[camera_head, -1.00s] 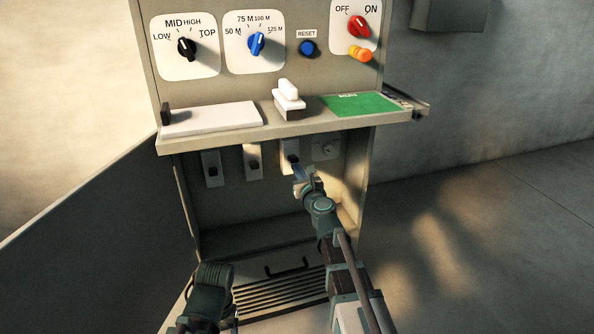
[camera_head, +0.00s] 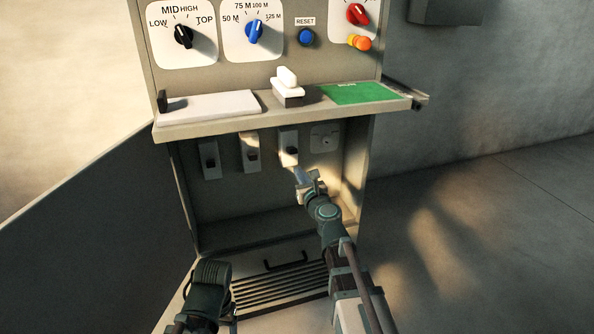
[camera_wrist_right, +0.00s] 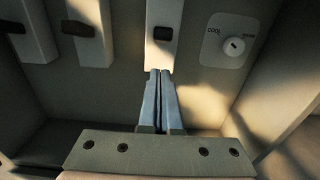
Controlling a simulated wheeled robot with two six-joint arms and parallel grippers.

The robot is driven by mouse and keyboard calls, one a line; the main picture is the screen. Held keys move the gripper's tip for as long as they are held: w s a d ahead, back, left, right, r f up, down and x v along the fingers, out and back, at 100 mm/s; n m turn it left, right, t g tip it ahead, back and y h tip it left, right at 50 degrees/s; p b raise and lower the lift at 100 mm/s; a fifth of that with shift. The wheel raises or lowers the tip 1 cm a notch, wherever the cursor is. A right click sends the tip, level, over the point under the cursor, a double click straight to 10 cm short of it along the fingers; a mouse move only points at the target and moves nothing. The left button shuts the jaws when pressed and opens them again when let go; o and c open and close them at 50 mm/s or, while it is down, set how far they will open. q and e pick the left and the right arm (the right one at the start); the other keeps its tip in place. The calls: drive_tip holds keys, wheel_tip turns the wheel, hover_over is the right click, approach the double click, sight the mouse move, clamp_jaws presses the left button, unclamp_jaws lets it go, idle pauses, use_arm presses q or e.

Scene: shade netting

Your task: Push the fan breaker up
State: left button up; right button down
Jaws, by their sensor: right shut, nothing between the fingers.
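Three pale breaker plates with dark toggles hang in a row in the recess below the shelf: a left one (camera_head: 209,150), a middle one (camera_head: 250,142) and a right one (camera_head: 288,138). I cannot read which is the fan breaker. My right gripper (camera_head: 299,176) is shut and empty, just below the right plate. In the right wrist view its fingertips (camera_wrist_right: 159,73) sit at the lower end of the right plate (camera_wrist_right: 165,12), below its dark toggle (camera_wrist_right: 162,33). Contact cannot be told. My left gripper (camera_head: 210,272) is low at the left; its fingers are not clear.
The shelf (camera_head: 235,125) overhangs the breakers, with a white lever block (camera_head: 288,86) and green panel (camera_head: 358,93) on it. A round keyed dial (camera_wrist_right: 234,46) is right of the breakers. A slatted vent (camera_head: 275,288) lies below. The recess's right wall (camera_head: 356,155) is close.

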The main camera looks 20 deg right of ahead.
drive_tip(key=s+r+p, duration=0.3)
drive_tip(key=s+r, duration=0.1)
drive_tip(key=s, duration=0.1)
drive_tip(key=shift+s, duration=0.25)
drive_tip(key=shift+d+r, duration=0.1)
